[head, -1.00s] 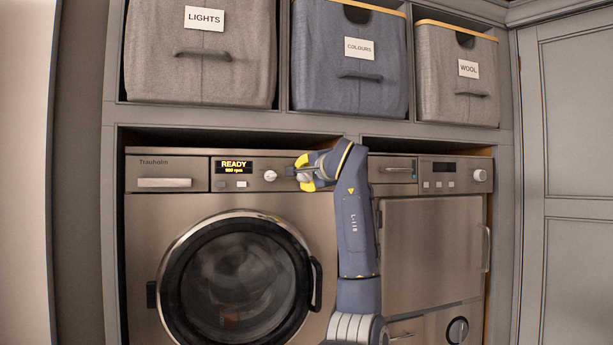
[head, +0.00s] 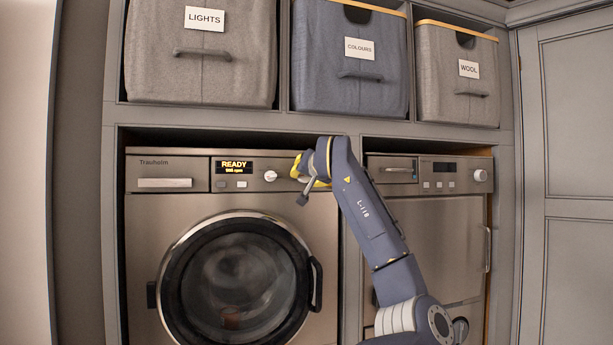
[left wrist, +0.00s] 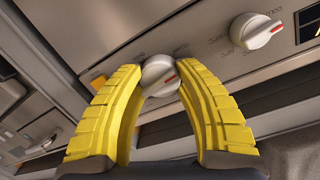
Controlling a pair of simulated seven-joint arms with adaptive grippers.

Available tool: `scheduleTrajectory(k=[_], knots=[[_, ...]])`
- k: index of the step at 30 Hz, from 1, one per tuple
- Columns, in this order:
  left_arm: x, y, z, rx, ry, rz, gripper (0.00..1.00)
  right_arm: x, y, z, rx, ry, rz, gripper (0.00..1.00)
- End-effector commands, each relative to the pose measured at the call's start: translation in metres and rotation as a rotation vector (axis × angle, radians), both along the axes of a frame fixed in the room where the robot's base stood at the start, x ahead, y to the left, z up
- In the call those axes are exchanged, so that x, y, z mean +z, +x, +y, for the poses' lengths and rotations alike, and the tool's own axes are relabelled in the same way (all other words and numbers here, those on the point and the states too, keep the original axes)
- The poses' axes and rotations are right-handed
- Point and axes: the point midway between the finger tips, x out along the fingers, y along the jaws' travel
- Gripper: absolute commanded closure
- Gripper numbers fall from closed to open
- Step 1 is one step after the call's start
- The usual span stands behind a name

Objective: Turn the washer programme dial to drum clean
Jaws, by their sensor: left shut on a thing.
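The washer's control panel (head: 150,165) carries a lit display reading READY (head: 237,165). A white dial (head: 270,176) beside the display stands free; it also shows in the left wrist view (left wrist: 254,31), with a red mark on its grip. My left gripper (left wrist: 159,76) has its yellow fingers closed on a second silver dial (left wrist: 160,70) farther from the display. That dial's red mark points to the right in the left wrist view. In the head view my left gripper (head: 300,172) hides this dial. My right gripper is not in view.
The round washer door (head: 240,280) is shut below the panel. A second appliance with its own dial (head: 480,176) stands to the right. Bins labelled LIGHTS (head: 200,70), COLOURS (head: 350,90) and WOOL (head: 455,100) sit on the shelf above.

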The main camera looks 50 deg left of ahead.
Motion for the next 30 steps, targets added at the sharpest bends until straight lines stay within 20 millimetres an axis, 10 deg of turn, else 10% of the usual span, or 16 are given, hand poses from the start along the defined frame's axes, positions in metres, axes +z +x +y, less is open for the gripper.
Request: scheduleTrajectory(k=[30], knots=[[-0.0014,-0.0014,0.0011,0.002,-0.148,-0.334,0.96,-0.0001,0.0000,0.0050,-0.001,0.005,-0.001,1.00]])
